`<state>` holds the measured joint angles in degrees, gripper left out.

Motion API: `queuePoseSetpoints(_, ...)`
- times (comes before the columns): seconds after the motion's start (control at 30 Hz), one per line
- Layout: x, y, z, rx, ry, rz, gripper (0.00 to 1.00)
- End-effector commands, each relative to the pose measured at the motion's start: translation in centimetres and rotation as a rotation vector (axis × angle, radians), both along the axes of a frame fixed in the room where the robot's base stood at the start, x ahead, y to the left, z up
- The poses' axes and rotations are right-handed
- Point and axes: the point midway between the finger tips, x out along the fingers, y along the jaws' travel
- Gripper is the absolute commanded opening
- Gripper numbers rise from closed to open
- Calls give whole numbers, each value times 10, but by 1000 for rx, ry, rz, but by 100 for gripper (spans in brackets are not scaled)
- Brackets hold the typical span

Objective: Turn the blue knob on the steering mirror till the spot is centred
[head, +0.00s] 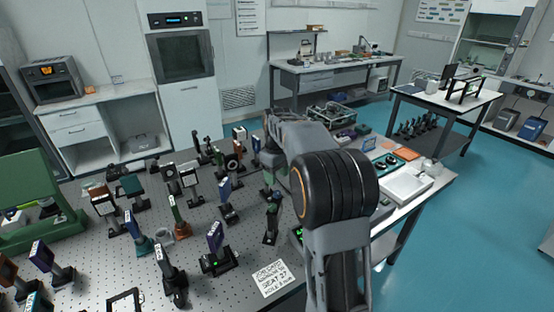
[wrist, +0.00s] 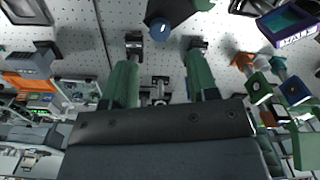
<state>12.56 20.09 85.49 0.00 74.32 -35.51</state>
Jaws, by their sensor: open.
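In the wrist view my gripper (wrist: 166,45) is open, its two green fingers spread with dark tips. A round blue knob (wrist: 160,30) with a pale mark shows just beyond the gap between the fingertips, a little left of its middle. The knob is on a dark mount (wrist: 172,10) cut off by the top edge; I cannot see its mirror face. Neither fingertip appears to touch the knob. In the head view my arm hides most of the gripper and the knob. I cannot make out a light spot in either view.
A printed card (head: 270,278) lies near the front edge. A white tray (head: 405,187) is at right.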

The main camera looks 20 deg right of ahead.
Motion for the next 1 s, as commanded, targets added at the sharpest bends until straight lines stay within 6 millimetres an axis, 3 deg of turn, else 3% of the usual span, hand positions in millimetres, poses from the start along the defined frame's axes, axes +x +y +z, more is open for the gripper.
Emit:
queuePoseSetpoints(0.2, 0, 0, 41, -1, -3, 0, 54)
queuePoseSetpoints(0.4, 0, 0, 63, -1, -1, 0, 54)
queuePoseSetpoints(1.0, 0, 0, 71, 0, 1, 0, 54)
